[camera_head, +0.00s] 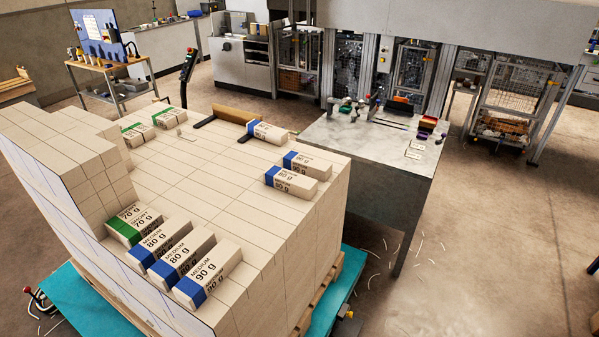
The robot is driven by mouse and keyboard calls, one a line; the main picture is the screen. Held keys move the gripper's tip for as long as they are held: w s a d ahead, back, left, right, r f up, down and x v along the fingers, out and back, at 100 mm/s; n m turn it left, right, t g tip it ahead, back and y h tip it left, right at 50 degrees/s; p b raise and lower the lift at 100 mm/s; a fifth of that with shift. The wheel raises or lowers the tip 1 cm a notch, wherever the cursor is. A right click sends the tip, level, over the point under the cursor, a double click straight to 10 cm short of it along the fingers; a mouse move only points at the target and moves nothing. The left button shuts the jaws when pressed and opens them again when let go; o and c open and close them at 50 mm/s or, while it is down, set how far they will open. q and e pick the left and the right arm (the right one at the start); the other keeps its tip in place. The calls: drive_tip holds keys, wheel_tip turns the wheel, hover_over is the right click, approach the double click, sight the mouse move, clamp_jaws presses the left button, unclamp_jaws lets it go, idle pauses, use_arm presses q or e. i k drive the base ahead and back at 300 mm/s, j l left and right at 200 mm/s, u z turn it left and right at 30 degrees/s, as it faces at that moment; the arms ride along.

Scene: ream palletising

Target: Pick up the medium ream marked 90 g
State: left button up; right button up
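The medium ream marked 90 g (217,271) is a white block with a blue end band. It lies on top of the stack of wrapped reams (230,215), at its near edge. To its left lie two medium reams marked 80 g, one beside it (182,257) and one further left (158,240). A green-banded short ream marked 70 g (135,221) lies left of these. Two more blue-banded reams lie at the right edge, one nearer (292,180) and one behind it (308,165); the print on the rear one is hard to read. Neither gripper is in view.
A higher block of reams (65,150) rises at the stack's left. At the back lie another blue-banded ream (268,132), green-banded reams (165,118) and a wooden board with black arms (236,115). A grey table (400,155) stands right. The stack's middle is clear.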

sight(196, 286)
drive_tip(key=k+j+z, duration=0.15)
drive_tip(key=j+z, duration=0.2)
drive_tip(key=k+j+z, duration=0.35)
drive_tip(key=i+j, duration=0.1)
drive_tip(key=j, duration=0.05)
